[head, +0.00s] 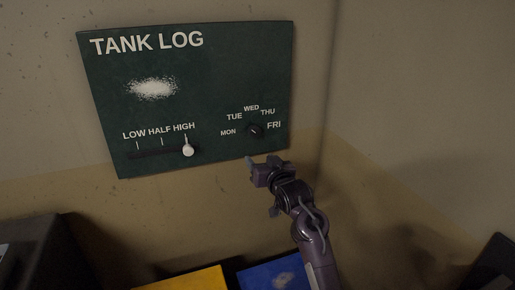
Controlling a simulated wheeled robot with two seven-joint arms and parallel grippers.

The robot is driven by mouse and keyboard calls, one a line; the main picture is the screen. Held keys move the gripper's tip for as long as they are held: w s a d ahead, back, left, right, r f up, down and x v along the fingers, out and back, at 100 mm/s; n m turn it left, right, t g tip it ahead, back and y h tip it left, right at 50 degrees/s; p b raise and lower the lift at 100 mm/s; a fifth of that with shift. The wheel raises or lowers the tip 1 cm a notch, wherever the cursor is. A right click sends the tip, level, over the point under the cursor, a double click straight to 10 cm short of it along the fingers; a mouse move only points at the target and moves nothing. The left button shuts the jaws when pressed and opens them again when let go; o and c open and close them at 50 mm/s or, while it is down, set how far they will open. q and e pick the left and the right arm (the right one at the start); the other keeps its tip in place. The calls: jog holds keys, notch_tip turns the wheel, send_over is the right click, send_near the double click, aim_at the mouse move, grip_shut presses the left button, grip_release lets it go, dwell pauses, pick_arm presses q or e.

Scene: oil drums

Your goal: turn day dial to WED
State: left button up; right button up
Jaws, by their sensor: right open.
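The day dial (255,130) is a small dark round knob at the lower right of the green TANK LOG board (190,70) on the wall. The labels MON, TUE, WED, THU and FRI arc around it, with WED at the top. The dial is too small and dark to tell which day it points to. My right gripper (264,160) is open, just below the dial, near the board's lower edge. It appears apart from the dial. My left gripper is not in view.
A slider with a white knob (188,150) sits at HIGH on the board's lower left. A white smudge (151,88) marks the board above it. Yellow (190,279) and blue (275,275) items lie below. A dark object (45,250) stands at lower left.

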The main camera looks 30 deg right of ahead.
jog(key=t, duration=0.1)
send_near(255, 133)
jog(key=shift+m+h, duration=0.3)
jog(key=shift+m, duration=0.1)
jog(key=p+x, duration=0.2)
jog(key=x, duration=0.5)
jog(key=shift+w+p, duration=0.25)
jog(key=shift+p, duration=0.1)
jog(key=shift+w, duration=0.5)
jog(key=shift+f, duration=0.1)
jog(key=c, duration=1)
